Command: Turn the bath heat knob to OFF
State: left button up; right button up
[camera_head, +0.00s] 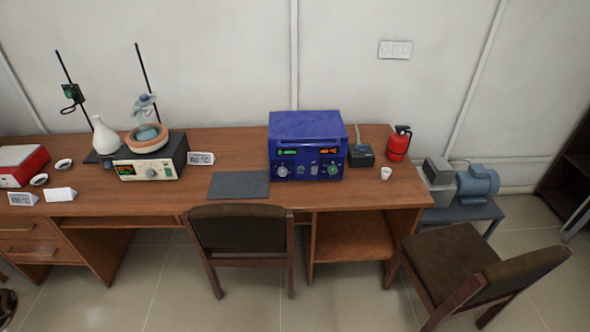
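The bath unit (177,154) is a black box on the desk, left of centre. A tan bowl (147,147) sits on top, with a glass flask (146,112) above and in it. The knob labels and pointer positions are too small to read, so I cannot tell the heat knob's setting. Neither of my grippers is clearly in view.
Two chairs (242,230) (445,245) stand in front of the desk (330,195).

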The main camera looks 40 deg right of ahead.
aim_at(332, 170)
jog(key=u, duration=0.1)
jog(key=i, duration=0.85)
jog(key=z, duration=0.25)
